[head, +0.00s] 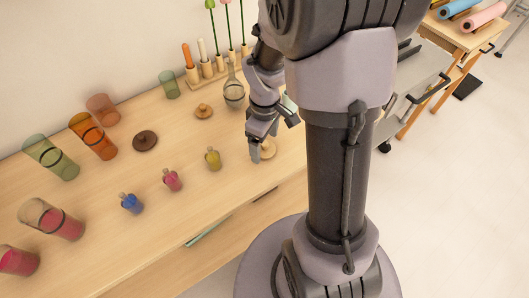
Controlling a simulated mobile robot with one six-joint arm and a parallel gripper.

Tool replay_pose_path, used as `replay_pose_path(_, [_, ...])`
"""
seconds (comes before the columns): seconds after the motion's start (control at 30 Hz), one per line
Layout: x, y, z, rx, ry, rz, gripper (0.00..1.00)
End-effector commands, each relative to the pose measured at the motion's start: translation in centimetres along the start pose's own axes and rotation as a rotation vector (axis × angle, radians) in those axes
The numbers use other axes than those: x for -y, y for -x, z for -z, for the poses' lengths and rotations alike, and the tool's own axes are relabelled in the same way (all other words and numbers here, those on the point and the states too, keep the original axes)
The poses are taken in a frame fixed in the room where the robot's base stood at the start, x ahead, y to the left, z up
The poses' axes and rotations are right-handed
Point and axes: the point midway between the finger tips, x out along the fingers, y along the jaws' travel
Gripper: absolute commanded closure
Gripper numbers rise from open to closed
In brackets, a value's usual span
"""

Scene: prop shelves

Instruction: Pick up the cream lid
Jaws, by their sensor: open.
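A pale cream-tan lid (268,150) with a knob lies on the wooden table near its front edge, partly hidden by my gripper. My gripper (266,138) is open, pointing down right at this lid, with one finger at its left side. Whether the fingers touch it I cannot tell. A tan wooden lid (204,112) lies farther back to the left, and a dark brown lid (145,140) lies farther left.
Small yellow (212,157), pink (172,180) and blue (131,203) bottles stand along the front of the table (110,240). Several coloured glass cylinders stand at left. A clear flask (234,92) and a rack (207,72) stand behind my gripper. A grey cart (418,85) is at right.

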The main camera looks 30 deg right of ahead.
Motion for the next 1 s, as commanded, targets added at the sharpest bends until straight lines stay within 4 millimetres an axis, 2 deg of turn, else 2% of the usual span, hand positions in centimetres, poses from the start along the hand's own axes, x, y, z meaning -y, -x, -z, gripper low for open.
replay_pose_path(0.03, [0.0,-1.1,0.0,0.001,0.0,0.001,0.18])
replay_pose_path(0.23, [0.0,-0.9,0.0,0.0,0.0,0.0,0.18])
replay_pose_path(0.57, [0.0,-0.9,0.0,0.0,0.0,0.0,0.82])
replay_pose_path(0.83, [0.0,-0.6,0.0,0.0,0.0,-0.001,0.82])
replay_pose_path(1.0, [0.0,1.5,0.0,-0.001,0.0,-0.002,0.82])
